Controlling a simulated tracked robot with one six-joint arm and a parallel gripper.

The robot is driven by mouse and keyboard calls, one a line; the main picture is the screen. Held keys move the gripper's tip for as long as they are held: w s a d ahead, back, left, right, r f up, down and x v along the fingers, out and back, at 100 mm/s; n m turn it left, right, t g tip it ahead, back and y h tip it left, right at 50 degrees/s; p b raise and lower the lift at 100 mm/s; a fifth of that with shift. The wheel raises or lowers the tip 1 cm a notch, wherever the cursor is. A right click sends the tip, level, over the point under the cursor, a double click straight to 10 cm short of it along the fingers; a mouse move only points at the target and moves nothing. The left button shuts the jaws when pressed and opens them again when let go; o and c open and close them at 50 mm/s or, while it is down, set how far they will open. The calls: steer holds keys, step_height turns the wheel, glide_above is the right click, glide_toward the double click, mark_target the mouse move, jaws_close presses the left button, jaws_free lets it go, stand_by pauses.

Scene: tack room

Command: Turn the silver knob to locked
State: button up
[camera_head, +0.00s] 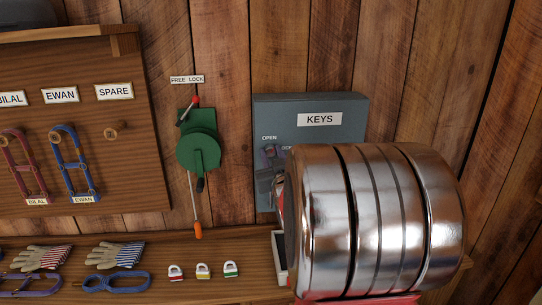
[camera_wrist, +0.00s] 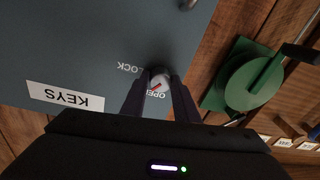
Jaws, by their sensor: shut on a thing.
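The silver knob (camera_wrist: 160,80) is on the front of the grey-blue key cabinet (camera_wrist: 95,45), seen upside down in the wrist view. It carries a short red mark that lies close to the OPEN lettering; the LOCK lettering is to the upper left of it. My gripper (camera_wrist: 160,88) is shut on the knob, with one dark finger on each side. In the head view the cabinet (camera_head: 330,140) hangs on the wall with a KEYS label, and my silver arm link covers its lower right. The knob is hard to make out there.
A wooden board (camera_head: 110,160) with halters is further left. Gloves (camera_head: 115,254) and several small padlocks (camera_head: 203,271) lie on the shelf below.

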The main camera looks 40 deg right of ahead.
steer(key=m, duration=0.5)
steer(key=shift+w+a+f+m+h, duration=0.1)
steer(key=shift+a+f+m+h, duration=0.1)
steer(key=shift+f+m+h, duration=0.15)
steer(key=m, duration=0.5)
steer(key=shift+m+h, duration=0.35)
steer(key=o, duration=1.1)
steer(key=shift+r, duration=0.15)
steer(key=shift+c, duration=0.2)
